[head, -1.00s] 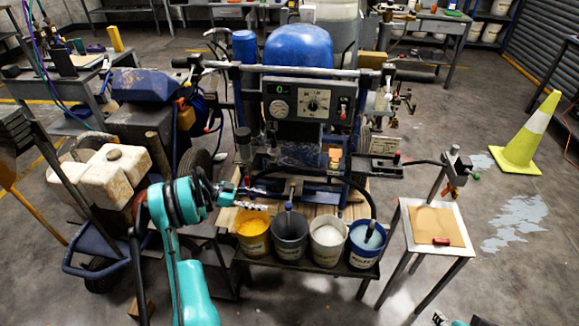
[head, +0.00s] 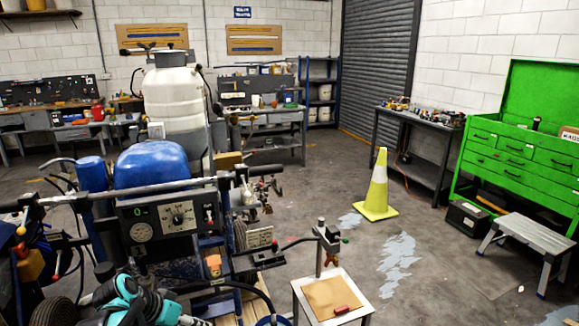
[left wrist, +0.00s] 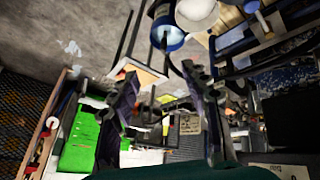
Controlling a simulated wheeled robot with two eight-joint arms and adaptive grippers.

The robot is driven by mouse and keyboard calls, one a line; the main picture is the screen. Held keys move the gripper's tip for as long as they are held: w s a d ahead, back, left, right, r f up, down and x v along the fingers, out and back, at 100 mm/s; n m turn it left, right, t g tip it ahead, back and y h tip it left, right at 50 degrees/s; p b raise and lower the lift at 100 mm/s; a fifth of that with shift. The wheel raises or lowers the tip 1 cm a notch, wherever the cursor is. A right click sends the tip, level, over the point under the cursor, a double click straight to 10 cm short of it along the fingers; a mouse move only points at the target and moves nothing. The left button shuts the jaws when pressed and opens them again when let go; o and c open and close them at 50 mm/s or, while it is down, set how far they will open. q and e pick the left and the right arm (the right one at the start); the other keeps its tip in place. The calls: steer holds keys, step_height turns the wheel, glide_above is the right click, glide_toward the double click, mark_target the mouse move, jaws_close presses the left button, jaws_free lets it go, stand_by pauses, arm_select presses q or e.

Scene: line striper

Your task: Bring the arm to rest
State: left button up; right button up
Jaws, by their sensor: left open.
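My left arm (head: 125,298) shows as teal links at the bottom left of the head view, in front of the line striper. My left gripper shows in the left wrist view (left wrist: 160,74), with its two dark fingers spread apart and nothing held between them. The line striper (head: 150,165) has a blue tank and a grey control panel (head: 165,218) with a dial and a green readout. My right arm is not in view.
A small stand (head: 305,290) with a cardboard sheet and red block is right of the striper. A yellow cone (head: 377,190), green tool chest (head: 520,150) and step stool (head: 530,238) stand further right. Buckets show in the left wrist view (left wrist: 166,35). Floor between is open.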

arm_select(q)
steer(key=s+d+n+t+y, duration=0.1)
steer(key=s+d+y, duration=0.1)
steer(key=s, duration=0.6)
steer(key=s+d+n+t+y, duration=0.1)
steer(key=s+d, duration=0.3)
steer(key=s, duration=0.5)
steer(key=shift+d+r+n+y, duration=0.2)
steer(key=shift+d+n+y, duration=0.1)
steer(key=shift+n+y, duration=0.4)
stand_by(0.4)
